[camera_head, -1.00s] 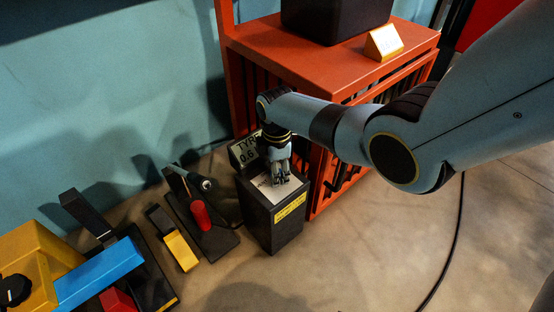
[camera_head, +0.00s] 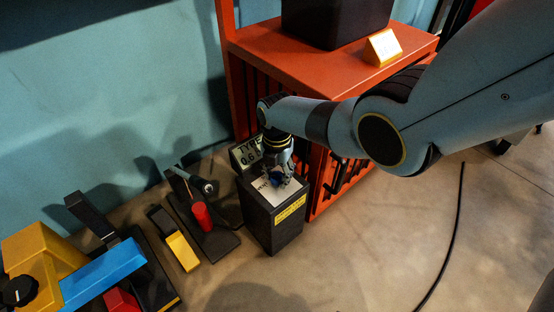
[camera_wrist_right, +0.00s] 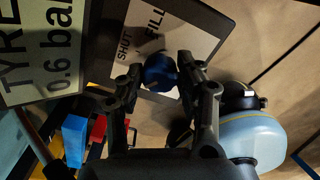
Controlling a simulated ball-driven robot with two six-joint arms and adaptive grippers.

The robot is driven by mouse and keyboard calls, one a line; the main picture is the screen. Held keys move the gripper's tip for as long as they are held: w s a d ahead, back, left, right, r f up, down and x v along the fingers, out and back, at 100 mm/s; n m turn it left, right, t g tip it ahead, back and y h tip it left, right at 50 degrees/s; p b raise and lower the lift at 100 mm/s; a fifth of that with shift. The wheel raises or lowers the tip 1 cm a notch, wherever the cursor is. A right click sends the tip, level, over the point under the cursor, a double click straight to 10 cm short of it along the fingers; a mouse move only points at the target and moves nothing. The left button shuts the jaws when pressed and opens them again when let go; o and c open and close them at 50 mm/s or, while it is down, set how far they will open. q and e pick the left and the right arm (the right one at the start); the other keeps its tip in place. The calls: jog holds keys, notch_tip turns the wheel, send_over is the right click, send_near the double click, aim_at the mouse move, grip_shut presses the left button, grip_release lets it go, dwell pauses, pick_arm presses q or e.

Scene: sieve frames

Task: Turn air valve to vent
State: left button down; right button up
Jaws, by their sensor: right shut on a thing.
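The air valve is a dark box (camera_head: 274,228) with a yellow label on its front and a pale plate (camera_head: 264,192) on top. A round blue knob (camera_wrist_right: 160,72) sits on the plate. In the right wrist view, "SHUT" and "FILL" can be read on the plate (camera_wrist_right: 128,58); no other marking is legible there. My right gripper (camera_head: 279,178) reaches down from above and is shut on the blue knob, one finger on each side. A sign reading "TYRE 0.6 bar" (camera_wrist_right: 42,48) stands beside the box. My left gripper is not in view.
An orange cabinet (camera_head: 330,62) stands right behind the box, with a black block and a small yellow-white sign on top. To the left are a stand with a red part (camera_head: 203,215), a yellow block (camera_head: 182,251) and a blue bar (camera_head: 103,273). The floor at right is clear except for a cable.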

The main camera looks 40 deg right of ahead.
aim_at(277, 175)
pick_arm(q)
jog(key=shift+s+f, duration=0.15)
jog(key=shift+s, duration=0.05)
pick_arm(e)
jog(key=shift+n, duration=0.7)
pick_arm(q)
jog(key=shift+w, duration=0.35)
pick_arm(e)
jog(key=o, duration=1.1)
jog(key=shift+c, duration=0.2)
jog(key=shift+o, duration=0.4)
jog(key=shift+r, duration=0.55)
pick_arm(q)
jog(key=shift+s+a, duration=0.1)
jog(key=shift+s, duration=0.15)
pick_arm(e)
notch_tip(277, 175, up, 11)
jog(key=shift+f, duration=0.1)
